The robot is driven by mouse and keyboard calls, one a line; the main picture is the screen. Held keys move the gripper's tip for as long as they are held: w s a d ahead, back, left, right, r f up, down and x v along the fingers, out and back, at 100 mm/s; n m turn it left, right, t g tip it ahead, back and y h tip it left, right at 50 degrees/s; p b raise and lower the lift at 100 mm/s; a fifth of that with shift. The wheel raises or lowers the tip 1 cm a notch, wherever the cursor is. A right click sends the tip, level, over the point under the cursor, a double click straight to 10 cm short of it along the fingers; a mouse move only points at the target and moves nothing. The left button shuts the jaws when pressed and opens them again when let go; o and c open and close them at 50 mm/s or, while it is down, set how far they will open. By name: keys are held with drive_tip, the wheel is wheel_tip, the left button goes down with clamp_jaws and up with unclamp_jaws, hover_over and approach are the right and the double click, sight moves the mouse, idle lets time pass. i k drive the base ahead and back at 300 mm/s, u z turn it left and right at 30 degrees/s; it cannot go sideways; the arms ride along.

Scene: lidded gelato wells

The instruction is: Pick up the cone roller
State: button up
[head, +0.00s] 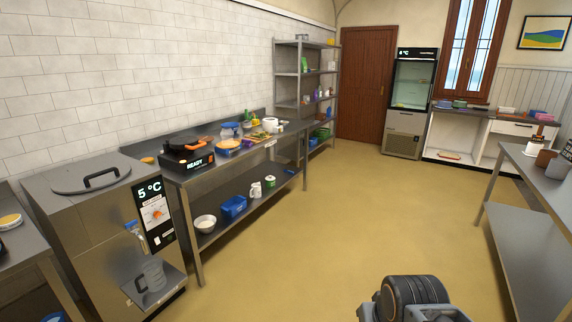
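I cannot single out the cone roller with certainty in the head view. Several small things too small to name lie on the steel table (196,180) along the left wall, right of the black waffle iron (187,146) marked READY. A brown object (545,158) stands on the steel table at the right; I cannot tell what it is. Part of my own arm shows at the bottom edge, right of the middle. My gripper's fingers do not show.
A steel machine (85,220) with a round lid (91,174) stands at the left. A shelf rack (289,75) and a glass-door fridge (411,100) stand at the back. A right-hand steel table (515,195) borders the clear yellow floor (330,215).

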sight(248, 143)
drive_tip(key=z, duration=0.15)
drive_tip(key=i, duration=2.45)
drive_tip(key=u, duration=0.6)
drive_tip(key=i, duration=2)
drive_tip(key=u, duration=1.15)
drive_tip(key=i, duration=0.75)
drive_tip(key=u, duration=0.2)
